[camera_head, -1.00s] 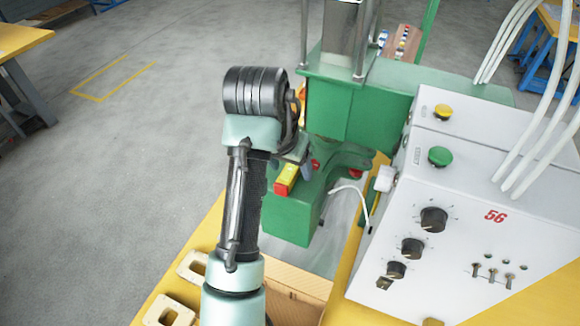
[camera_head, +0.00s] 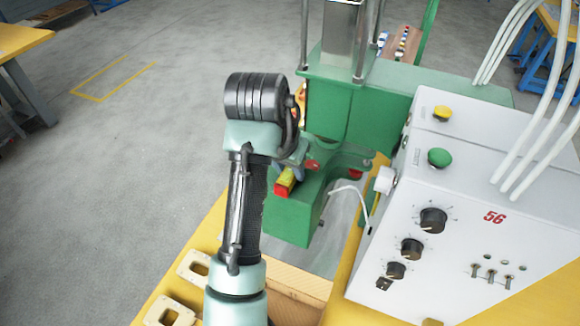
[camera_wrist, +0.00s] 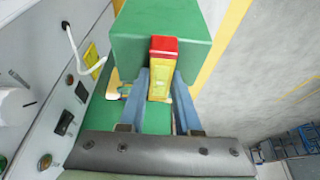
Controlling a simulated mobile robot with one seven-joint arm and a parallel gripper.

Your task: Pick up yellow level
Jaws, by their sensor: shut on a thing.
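The yellow level (camera_head: 287,178), a small yellow bar with a red end, lies along the green machine base in the head view. In the wrist view the level (camera_wrist: 161,80) sits between the two blue-grey fingers of my gripper (camera_wrist: 162,72), its red end pointing away from my wrist. My gripper is shut on the level. In the head view my gripper (camera_head: 297,167) is partly hidden behind my wrist, and the far part of the level is covered. I cannot tell whether the level still touches the green surface.
The green machine body (camera_head: 375,105) rises close behind the level. A white control box (camera_head: 460,200) with knobs and buttons stands to the right, with a white cable (camera_head: 349,188) near the level. Beige blocks (camera_head: 192,268) lie on the yellow table at lower left.

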